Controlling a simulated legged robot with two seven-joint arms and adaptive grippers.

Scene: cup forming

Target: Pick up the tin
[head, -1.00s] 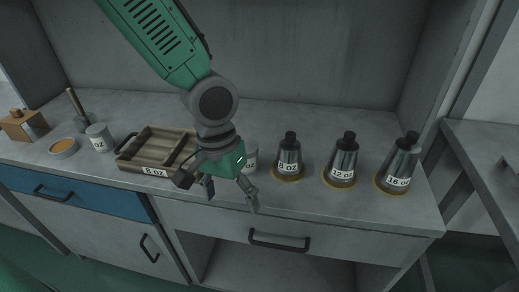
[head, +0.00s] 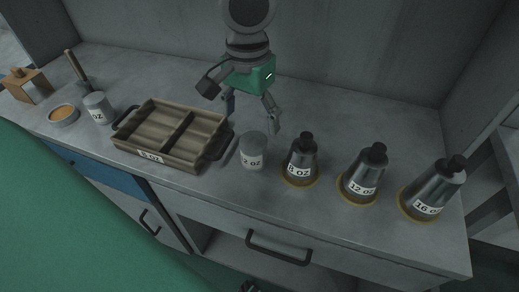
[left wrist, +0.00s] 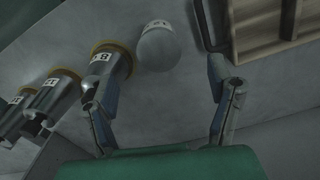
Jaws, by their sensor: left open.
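A grey tin (head: 253,150) with a white label ending in "2 OZ" stands upright on the counter, between the wooden tray and the dark flasks. It also shows in the left wrist view (left wrist: 158,47), seen from above, just beyond the gap between the fingers. My left gripper (head: 252,120) is open and empty, behind and above this tin in the head view, apart from it. Its two fingers show in the left wrist view (left wrist: 157,82). A second grey tin (head: 97,108) stands at the left, its label partly turned away. My right gripper is not recognisable in view.
A wooden two-compartment tray (head: 147,156) with dark handles sits close left of the middle tin. Flasks labelled 8 oz (head: 301,155), 12 oz (head: 364,172) and 16 oz (head: 434,188) stand to its right. The counter behind is clear up to the back wall.

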